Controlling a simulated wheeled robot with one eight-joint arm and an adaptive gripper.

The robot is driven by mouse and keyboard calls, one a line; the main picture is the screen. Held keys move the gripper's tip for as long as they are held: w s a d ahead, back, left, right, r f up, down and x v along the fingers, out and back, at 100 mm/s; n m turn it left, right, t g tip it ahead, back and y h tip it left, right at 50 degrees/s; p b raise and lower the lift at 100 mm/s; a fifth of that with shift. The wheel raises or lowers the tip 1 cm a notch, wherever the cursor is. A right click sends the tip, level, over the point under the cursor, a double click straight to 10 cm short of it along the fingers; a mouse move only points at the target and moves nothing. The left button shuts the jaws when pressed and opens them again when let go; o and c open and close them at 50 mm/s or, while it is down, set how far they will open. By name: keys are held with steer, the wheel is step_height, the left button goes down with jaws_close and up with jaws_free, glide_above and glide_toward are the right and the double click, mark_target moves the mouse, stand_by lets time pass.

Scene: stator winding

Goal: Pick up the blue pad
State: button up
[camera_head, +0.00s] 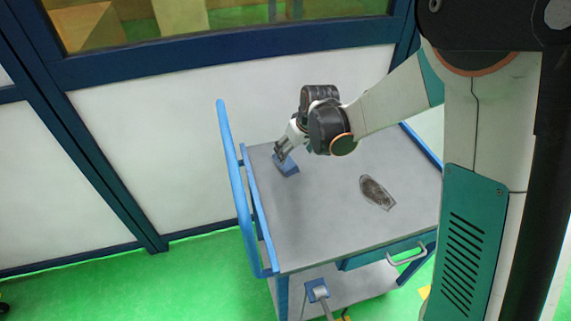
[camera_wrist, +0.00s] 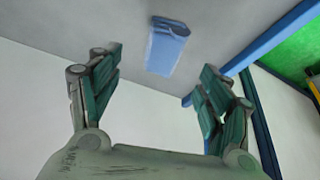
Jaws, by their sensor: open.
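The blue pad (camera_head: 287,166) is a small blue block on the grey top of the cart, toward its left far side. It also shows in the wrist view (camera_wrist: 166,50), ahead of the fingers and between their lines. My gripper (camera_head: 281,152) is close to the pad in the head view and partly overlaps it. In the wrist view my gripper (camera_wrist: 163,78) has its two green-padded fingers wide apart with nothing between them. I cannot tell the exact gap between the fingertips and the pad.
The grey cart top (camera_head: 310,225) has a blue handle rail (camera_head: 235,175) on its left side, near the pad. A dark oval object (camera_head: 376,193) lies right of the pad. A white wall with blue frames stands behind. The front part of the cart top is clear.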

mark_target(287, 161)
steer(key=x, duration=0.3)
steer(key=shift+f+b, duration=0.2)
steer(key=shift+b, duration=0.2)
steer(key=shift+a+b+x, duration=0.25)
steer(key=shift+b+x, duration=0.3)
steer(key=shift+x, duration=0.75)
steer(key=shift+a+b+x, duration=0.25)
steer(key=shift+b+x, duration=0.25)
steer(key=shift+x, duration=0.8)
steer(key=shift+w+r, duration=0.1)
steer(key=shift+r, duration=0.1)
steer(key=shift+f+b, duration=0.25)
steer(key=shift+b, duration=0.05)
steer(key=c, duration=1)
